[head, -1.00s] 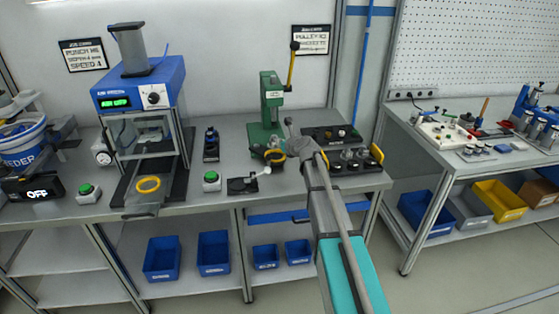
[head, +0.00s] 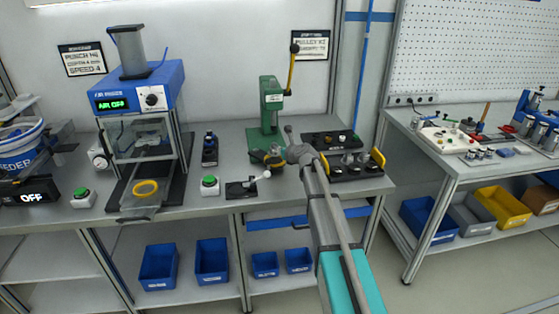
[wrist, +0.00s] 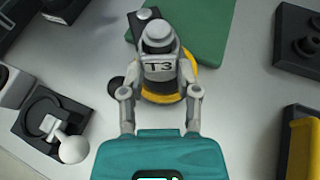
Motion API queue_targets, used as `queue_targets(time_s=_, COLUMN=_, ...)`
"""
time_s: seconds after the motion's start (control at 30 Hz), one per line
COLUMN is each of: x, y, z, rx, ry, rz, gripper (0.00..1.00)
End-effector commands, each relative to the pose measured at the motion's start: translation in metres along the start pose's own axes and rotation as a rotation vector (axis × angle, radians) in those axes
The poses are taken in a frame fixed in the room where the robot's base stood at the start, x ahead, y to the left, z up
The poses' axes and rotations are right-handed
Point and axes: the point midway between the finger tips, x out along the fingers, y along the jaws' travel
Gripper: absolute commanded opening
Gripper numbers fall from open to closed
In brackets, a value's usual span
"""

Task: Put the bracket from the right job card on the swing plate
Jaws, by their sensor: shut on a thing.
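My gripper (wrist: 160,92) is shut on a grey part marked T3 (wrist: 158,68), with one finger on each side. I cannot tell from its shape whether it is a bracket. In the wrist view a yellow ring (wrist: 160,98) shows behind and below the part, beside the green base (wrist: 205,25) of the hand press; contact is unclear. The green press (head: 268,105) stands mid-bench in the head view, where my arm partly hides this spot. A black plate with a white ball knob (wrist: 73,149) lies left of the gripper. The right job card (head: 309,45) hangs behind the press, its text too blurred to read.
A blue-topped press (head: 138,85) with a second yellow ring (head: 145,188) stands to the left. Black holders with grey parts (head: 352,168) and yellow ends (head: 378,160) sit to the right. Green push buttons (head: 209,181) line the front edge.

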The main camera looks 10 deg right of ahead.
Motion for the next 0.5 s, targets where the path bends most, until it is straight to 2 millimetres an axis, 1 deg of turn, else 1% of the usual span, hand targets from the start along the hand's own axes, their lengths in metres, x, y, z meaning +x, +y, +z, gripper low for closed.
queue_targets(time_s=0.1, x=0.010, y=-0.004, z=-0.008, rx=0.000, ry=0.000, rz=0.000, gripper=0.00)
queue_targets(time_s=0.3, x=0.015, y=-0.003, z=-0.024, rx=0.000, ry=0.000, rz=0.000, gripper=0.00)
queue_targets(time_s=0.5, x=0.018, y=-0.003, z=-0.032, rx=0.000, ry=0.000, rz=0.000, gripper=0.00)
